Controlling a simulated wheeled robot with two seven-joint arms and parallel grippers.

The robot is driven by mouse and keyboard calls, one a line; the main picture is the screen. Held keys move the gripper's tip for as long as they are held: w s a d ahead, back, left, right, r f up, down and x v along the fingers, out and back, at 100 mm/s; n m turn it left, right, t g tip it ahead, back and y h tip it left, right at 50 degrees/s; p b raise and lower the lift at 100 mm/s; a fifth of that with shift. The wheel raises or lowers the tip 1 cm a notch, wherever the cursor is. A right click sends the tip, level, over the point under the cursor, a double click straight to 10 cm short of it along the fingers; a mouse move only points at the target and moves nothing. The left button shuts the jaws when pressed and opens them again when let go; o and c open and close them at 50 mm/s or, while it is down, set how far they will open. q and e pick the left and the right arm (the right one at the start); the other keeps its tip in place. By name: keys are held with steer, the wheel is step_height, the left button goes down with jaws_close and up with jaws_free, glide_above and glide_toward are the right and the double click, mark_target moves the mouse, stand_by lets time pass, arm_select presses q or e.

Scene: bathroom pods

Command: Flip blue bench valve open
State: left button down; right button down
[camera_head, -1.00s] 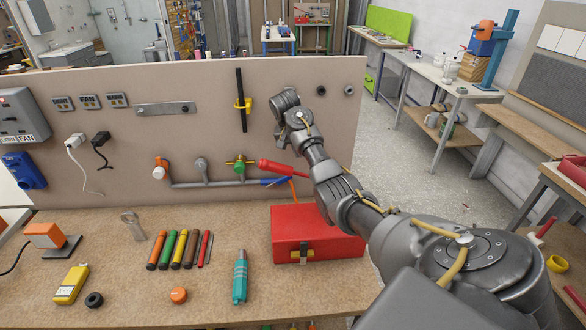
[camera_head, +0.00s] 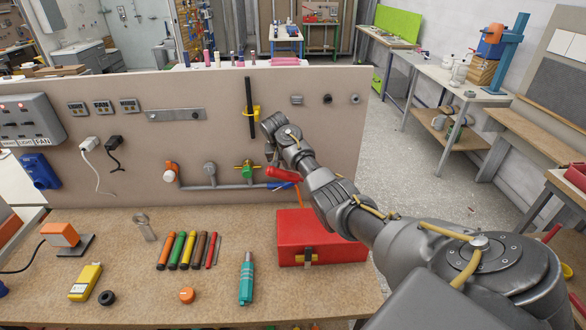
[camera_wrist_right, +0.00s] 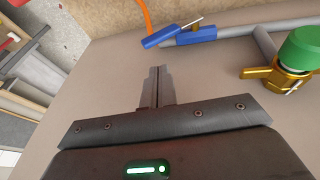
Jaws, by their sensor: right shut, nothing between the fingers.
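The blue valve (camera_head: 284,185) is at the right end of the grey pipe low on the panel, partly covered by my right arm in the head view. In the right wrist view, its blue body and lever (camera_wrist_right: 165,38) are near the top, with a thin pale rod sticking out. My right gripper (camera_wrist_right: 157,72) is shut and empty. Its fingertips point toward the panel and appear just short of the valve in the picture; I see no contact. In the head view, my arm hides the fingers. My left gripper is out of view.
A green-handled brass valve (camera_head: 248,169) is left of the blue one; it shows in the wrist view (camera_wrist_right: 300,50). A red rod-like piece (camera_head: 284,174) is close above the blue valve. A red toolbox (camera_head: 318,234), markers and a teal tool (camera_head: 246,278) lie on the bench.

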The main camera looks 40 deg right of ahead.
mark_target(285, 186)
steer(key=f, duration=0.1)
steer(key=d+f+p, duration=0.1)
steer(key=s+f, duration=0.1)
steer(key=shift+d+p, duration=0.25)
steer(key=shift+p, duration=0.05)
steer(key=shift+s+d+f, duration=0.1)
steer(key=shift+f, duration=0.3)
